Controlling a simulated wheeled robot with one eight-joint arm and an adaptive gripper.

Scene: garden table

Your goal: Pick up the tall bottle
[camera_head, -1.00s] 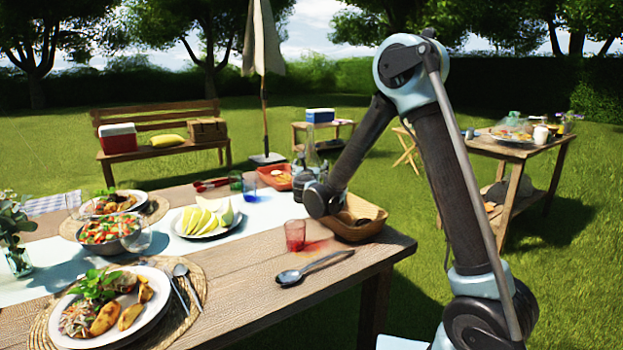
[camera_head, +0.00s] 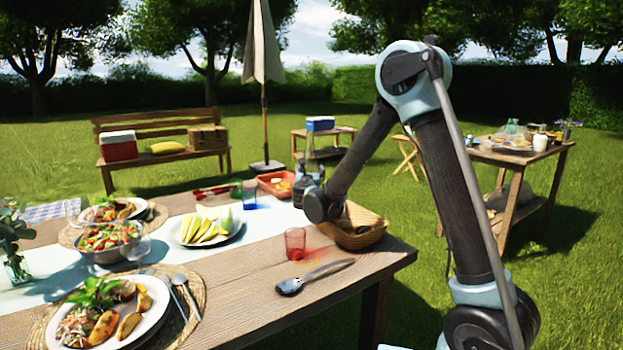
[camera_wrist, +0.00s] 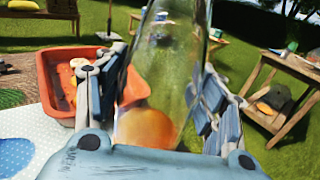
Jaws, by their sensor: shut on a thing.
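The tall bottle (camera_wrist: 166,45) is clear, faintly green glass. In the wrist view it stands between the two fingers of my gripper (camera_wrist: 163,80), which are shut on it from both sides. An orange patch shows through its lower part; I cannot tell whether it is contents or something behind. The bottle's top is cut off by the frame edge. In the head view my gripper (camera_head: 304,187) is over the far right part of the table, behind my wrist. The bottle is not clearly visible there, and its base is hidden.
A wicker basket (camera_head: 362,236) and red glass (camera_head: 295,241) are close in front. A melon plate (camera_head: 190,240) is left.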

